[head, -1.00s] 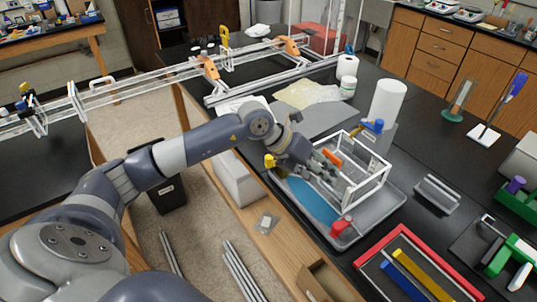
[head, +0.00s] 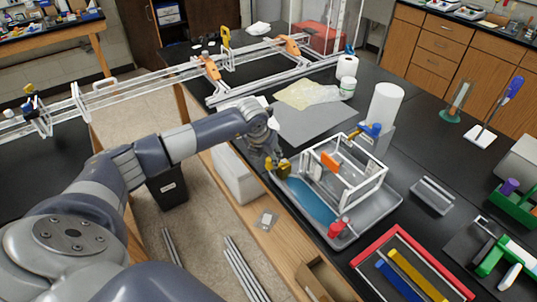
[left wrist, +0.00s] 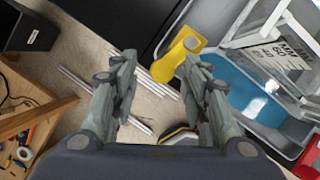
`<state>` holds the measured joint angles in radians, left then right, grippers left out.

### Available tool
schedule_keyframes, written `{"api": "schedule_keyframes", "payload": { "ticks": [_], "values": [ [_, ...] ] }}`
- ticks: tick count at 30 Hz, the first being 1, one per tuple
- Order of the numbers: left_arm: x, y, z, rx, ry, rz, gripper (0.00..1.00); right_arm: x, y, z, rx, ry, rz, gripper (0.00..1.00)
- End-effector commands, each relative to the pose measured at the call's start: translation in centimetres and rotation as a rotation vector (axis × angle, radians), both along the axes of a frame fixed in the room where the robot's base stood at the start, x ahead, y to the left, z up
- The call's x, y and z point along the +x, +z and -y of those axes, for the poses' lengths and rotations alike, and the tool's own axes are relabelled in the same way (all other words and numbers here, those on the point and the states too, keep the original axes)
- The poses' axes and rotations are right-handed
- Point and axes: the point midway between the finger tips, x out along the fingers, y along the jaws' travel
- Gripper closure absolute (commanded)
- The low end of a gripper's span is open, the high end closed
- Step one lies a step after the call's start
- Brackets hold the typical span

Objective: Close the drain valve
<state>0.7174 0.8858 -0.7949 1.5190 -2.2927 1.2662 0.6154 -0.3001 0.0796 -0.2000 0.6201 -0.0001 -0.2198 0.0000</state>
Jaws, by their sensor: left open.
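A yellow lever handle (left wrist: 180,52) shows in the left wrist view by the tray's edge, close to the right-hand fingertip. Yellow parts (head: 284,168) also show in the head view at the tray's back-left corner. My left gripper (left wrist: 160,66) is open, with nothing between its fingertips. In the head view, it (head: 273,150) is just above that corner and partly hidden by my wrist. A red valve (head: 337,228) sits at the tray's front corner, and a blue valve (head: 371,130) sits at the back. No label shows which is the drain valve. My right gripper is not in view.
The grey tray (head: 383,207) holds blue water (head: 312,202) and a white open frame (head: 357,193). A red-edged tray (head: 383,240) lies in front. The wooden table edge (head: 262,213) runs beneath my arm.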

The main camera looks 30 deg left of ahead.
Motion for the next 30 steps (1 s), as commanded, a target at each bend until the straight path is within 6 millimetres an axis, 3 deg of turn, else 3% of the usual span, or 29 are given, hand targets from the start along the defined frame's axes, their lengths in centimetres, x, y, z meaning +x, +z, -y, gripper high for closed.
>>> {"api": "schedule_keyframes", "payload": {
  "ticks": [6, 16, 22, 30],
  "values": [
    [0.6, -1.5, -0.1, -0.001, 0.0, 0.0, 0.58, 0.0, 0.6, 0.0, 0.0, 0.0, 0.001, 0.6],
    [0.8, -1.8, -0.1, 0.0, -0.001, 0.001, 0.58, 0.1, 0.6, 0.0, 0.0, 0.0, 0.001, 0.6],
    [0.8, -1.8, -0.1, -0.001, 0.0, 0.001, 1.0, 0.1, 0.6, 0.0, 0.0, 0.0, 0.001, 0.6],
    [0.8, -1.9, -0.2, -0.001, -0.008, 0.001, 1.0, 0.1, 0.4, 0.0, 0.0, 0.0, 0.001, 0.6]
  ]
}}
